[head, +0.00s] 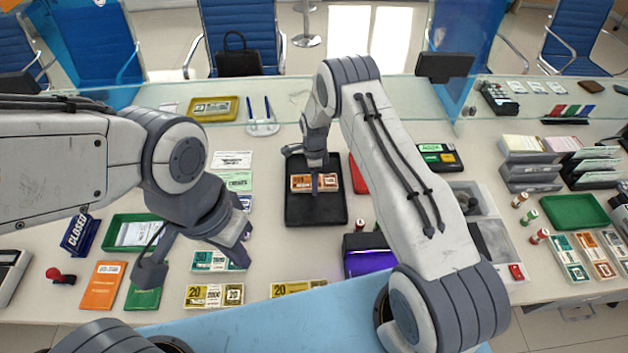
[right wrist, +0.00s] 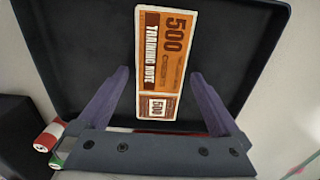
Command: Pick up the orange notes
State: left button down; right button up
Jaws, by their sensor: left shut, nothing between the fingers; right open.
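The orange notes (head: 300,183), marked 500, lie flat on a black tray (head: 318,213) at the middle of the counter. In the right wrist view the orange notes (right wrist: 168,50) stand lengthwise on the dark tray floor. My right gripper (head: 315,188) is above them, pointing down. In the right wrist view my right gripper (right wrist: 158,90) is open, with one finger on each side of the lower part of the notes and nothing held. My left gripper (head: 238,258) is shut and empty, low at the left by a teal note bundle (head: 210,262).
Yellow 20 bundles (head: 213,296) lie along the front edge. A dark box with a purple glow (head: 370,263) stands right of centre. A glass screen (head: 350,97) crosses the back. A green tray (head: 575,211) and stacked trays (head: 528,170) are at the right.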

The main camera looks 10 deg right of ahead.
jog(key=shift+f, duration=0.35)
jog(key=c, duration=1.4)
jog(key=shift+o, duration=0.2)
jog(key=shift+r, duration=0.1)
